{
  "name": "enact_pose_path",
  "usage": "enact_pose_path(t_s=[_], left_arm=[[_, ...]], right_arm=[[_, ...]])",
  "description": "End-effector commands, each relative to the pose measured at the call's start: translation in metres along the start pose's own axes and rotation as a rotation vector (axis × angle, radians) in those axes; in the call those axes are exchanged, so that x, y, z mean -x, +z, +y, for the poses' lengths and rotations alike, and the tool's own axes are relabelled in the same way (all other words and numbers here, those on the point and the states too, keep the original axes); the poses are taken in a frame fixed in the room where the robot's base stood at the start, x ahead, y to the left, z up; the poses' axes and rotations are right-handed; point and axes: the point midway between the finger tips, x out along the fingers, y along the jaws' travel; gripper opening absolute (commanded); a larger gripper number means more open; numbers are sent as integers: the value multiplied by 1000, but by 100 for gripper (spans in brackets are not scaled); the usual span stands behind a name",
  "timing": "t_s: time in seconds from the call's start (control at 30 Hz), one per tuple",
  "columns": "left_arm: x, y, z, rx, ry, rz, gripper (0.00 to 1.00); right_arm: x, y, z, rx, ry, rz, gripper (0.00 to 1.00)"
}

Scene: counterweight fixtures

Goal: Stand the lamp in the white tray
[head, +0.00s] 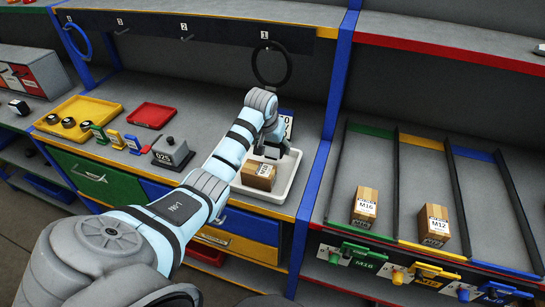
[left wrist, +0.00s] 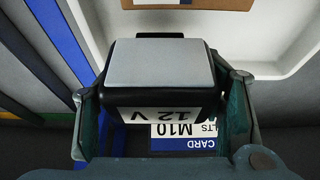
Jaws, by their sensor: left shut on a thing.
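My left gripper (head: 271,150) is over the white tray (head: 282,195), near its back edge. It is shut on the lamp, a black block with a pale grey face and a "12 V" label. In the left wrist view the lamp (left wrist: 160,75) sits between the two fingers. In the head view the lamp is small and mostly hidden by the gripper. I cannot tell whether it touches the tray floor. The tray also shows in the left wrist view (left wrist: 102,22). My right gripper is not in view.
A brown carton (head: 259,176) occupies the tray's front part. A blue-and-white M10 card (left wrist: 182,140) is behind the tray. A black ring (head: 271,64) hangs above. A grey weight (head: 172,153) and red tray (head: 152,115) stand left. Right lanes hold two cartons (head: 365,207).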

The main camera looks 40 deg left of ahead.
Motion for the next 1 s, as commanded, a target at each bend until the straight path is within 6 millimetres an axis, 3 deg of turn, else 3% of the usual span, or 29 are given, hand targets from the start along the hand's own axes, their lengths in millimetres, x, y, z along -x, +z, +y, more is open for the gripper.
enact_pose_path(t_s=[0.33,0.6,0.63,0.7,0.77,1.0], left_arm=[[-50,21,1,-1,1,-1,20],[-55,22,0,-2,1,3,20],[-56,23,0,-2,1,2,64],[-55,23,0,-2,1,2,75],[-55,23,0,-2,1,2,82],[-55,23,0,-2,1,2,82]], right_arm=[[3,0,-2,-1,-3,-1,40],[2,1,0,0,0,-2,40],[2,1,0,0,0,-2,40],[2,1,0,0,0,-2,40],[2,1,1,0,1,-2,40],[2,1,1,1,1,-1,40]])
